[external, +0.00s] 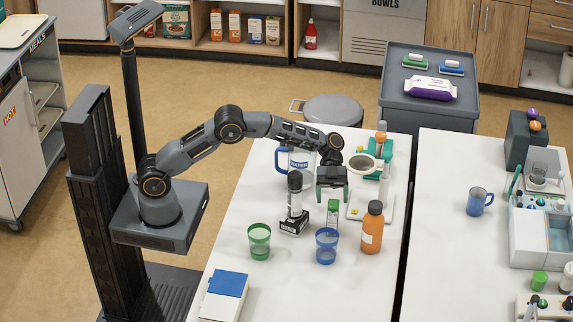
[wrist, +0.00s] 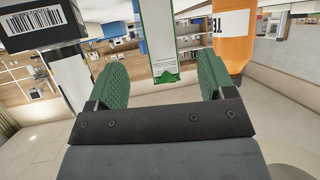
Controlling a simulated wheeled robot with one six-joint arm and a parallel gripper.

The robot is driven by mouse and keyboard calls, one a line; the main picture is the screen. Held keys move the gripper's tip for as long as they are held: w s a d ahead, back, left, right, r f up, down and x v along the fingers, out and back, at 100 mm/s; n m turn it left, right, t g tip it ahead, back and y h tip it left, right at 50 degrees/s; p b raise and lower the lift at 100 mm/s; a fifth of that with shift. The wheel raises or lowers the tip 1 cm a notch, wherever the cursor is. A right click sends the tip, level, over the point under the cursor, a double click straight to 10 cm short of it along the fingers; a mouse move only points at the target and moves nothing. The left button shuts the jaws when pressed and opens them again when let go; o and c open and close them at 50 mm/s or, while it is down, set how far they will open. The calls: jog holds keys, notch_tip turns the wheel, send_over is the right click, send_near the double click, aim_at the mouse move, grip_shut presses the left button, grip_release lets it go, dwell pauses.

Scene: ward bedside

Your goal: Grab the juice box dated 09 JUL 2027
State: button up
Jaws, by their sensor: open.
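My gripper (external: 332,190) is open just above the carton, pointing down. In the wrist view the green-padded fingers (wrist: 161,78) are spread wide, and the green and white carton (wrist: 158,40) shows between and beyond them. I see no contact between the fingers and the carton. Its far end is cut off by the wrist view's edge.
An orange bottle (external: 372,228) stands close right of the carton. A blue cup (external: 326,246) and green cup (external: 260,242) stand in front. A dark barcoded block (wrist: 38,25) is close left; a water jug (external: 301,160) stands behind. The table's front right is clear.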

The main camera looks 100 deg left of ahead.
aim_at(333, 213)
jog(key=b+x, duration=0.3)
jog(key=shift+d+f, duration=0.3)
jog(key=shift+w+d+f+b, duration=0.1)
jog(key=shift+d+b, duration=0.4)
jog(key=shift+b, duration=0.05)
jog(key=shift+w+d+f+b, duration=0.1)
jog(key=shift+w+d+b, duration=0.05)
jog(key=shift+d+b, duration=0.4)
jog(key=shift+r, duration=0.1)
jog(key=c, duration=1.2)
